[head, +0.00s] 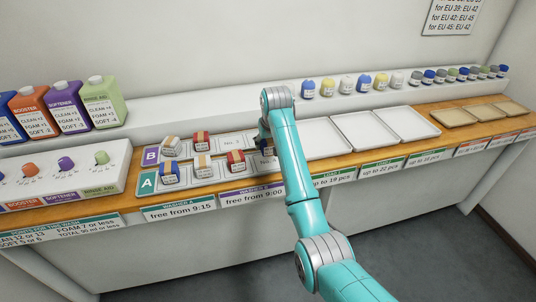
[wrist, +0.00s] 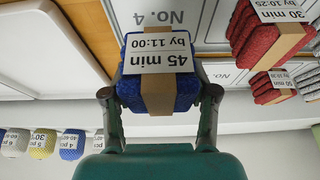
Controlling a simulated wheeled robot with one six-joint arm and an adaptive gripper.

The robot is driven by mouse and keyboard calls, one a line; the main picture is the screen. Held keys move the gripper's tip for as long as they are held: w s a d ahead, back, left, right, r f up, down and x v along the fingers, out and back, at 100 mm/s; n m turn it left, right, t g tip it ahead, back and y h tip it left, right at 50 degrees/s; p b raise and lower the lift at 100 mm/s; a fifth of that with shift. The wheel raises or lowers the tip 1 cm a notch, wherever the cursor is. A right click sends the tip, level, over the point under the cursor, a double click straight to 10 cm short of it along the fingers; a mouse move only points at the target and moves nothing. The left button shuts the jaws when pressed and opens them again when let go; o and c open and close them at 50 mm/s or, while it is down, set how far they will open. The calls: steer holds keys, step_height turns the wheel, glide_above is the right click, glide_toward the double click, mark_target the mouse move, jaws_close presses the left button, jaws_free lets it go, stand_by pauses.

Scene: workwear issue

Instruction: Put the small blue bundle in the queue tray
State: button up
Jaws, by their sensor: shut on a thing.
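My gripper (wrist: 160,95) is shut on a blue bundle (wrist: 160,92) with a tan band and a white label reading "45 min by 11:00". In the head view my arm hides most of the gripper, and only a dark blue patch of the bundle (head: 267,150) shows beside it. In the wrist view a grey panel (wrist: 195,18) marked "No. 4" lies beyond the bundle; I cannot tell whether they touch. In the head view grey panels form rows A and B. Another blue bundle (head: 169,173) lies at the left of row A. Which part is the queue tray is not labelled legibly.
Red bundles (head: 236,161) and tan-topped bundles (head: 203,166) occupy several row places. Empty white trays (head: 365,133) stand right of my arm, with tan trays (head: 470,116) farther right.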

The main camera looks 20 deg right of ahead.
mark_target(268, 151)
steer(key=shift+f, duration=2.3)
steer(key=o, duration=1.2)
steer(key=shift+f, duration=0.15)
steer(key=shift+s+r, duration=0.1)
steer(key=shift+r, duration=0.5)
steer(key=v, duration=1.1)
steer(key=shift+s, duration=0.1)
steer(key=shift+s, duration=0.1)
